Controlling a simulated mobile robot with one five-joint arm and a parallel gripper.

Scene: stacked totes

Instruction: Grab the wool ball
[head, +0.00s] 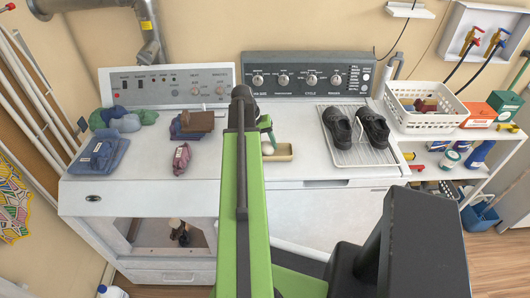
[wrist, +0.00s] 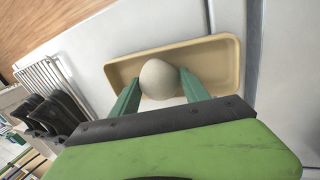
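The wool ball is a pale grey-beige ball in the wrist view (wrist: 159,79), at the shallow tan tray (wrist: 225,62). In the head view the ball (head: 267,149) shows at the left part of the tray (head: 285,151), partly hidden by my arm. My gripper (wrist: 160,80) has its two green fingers on either side of the ball, with the tips close against its sides. I cannot tell whether they press on it. In the head view my gripper (head: 267,130) is just above the tray, mostly hidden behind my green arm.
Black shoes (head: 358,129) stand on a wire rack (head: 352,152) to the right. Folded blue cloth (head: 98,155), a brown stack (head: 192,124) and a small maroon item (head: 181,158) lie to the left. A white basket (head: 427,121) stands on the right shelf. The front middle surface is mostly clear.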

